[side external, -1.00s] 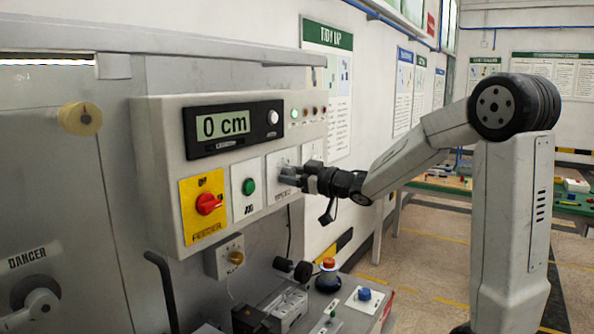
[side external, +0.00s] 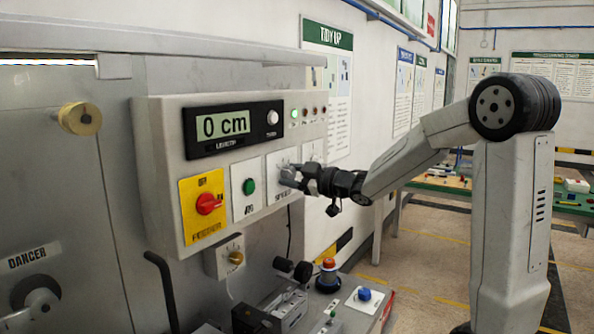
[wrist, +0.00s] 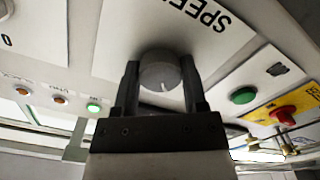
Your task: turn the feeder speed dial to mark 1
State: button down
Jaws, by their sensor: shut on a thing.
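The speed dial (wrist: 160,74) is a round grey knob with a white pointer line. In the wrist view it sits between the two fingers of my gripper (wrist: 160,85), which is shut on it. Its plate, with part of the word SPEED (wrist: 192,10), appears upside down there, and the dial's mark numbers cannot be read. In the side view my gripper (side external: 291,176) reaches the dial's white plate (side external: 281,160) from the right, and the fingers hide most of the knob.
The control box carries a display (side external: 223,125) reading 0 cm, a green button (side external: 249,186) and a red feeder switch (side external: 208,204) on yellow. Small lamps (side external: 308,111) sit at upper right, one lit green. A bench with a blue button (side external: 364,294) lies below.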

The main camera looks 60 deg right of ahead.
jog(key=shift+c, duration=0.7)
grip_release()
jog(key=shift+s, duration=0.1)
jog(key=s, duration=0.7)
jog(key=shift+s, duration=0.35)
jog(key=w+a+f+m+g+h, duration=0.1)
jog(key=a+f+m+g, duration=0.2)
jog(key=f, duration=0.4)
jog(key=w+a+f+m+g+h, duration=0.1)
jog(key=a+f+m+g, duration=0.2)
jog(key=f, duration=0.4)
jog(key=s+a+f+m+g+y, duration=0.1)
jog(key=s+a+f+g+y, duration=0.1)
jog(key=s+a+f+g, duration=0.7)
jog(key=s+a+f, duration=0.1)
jog(key=a+f, duration=0.1)
jog(key=a, duration=0.1)
jog(key=shift+s+a+f, duration=0.3)
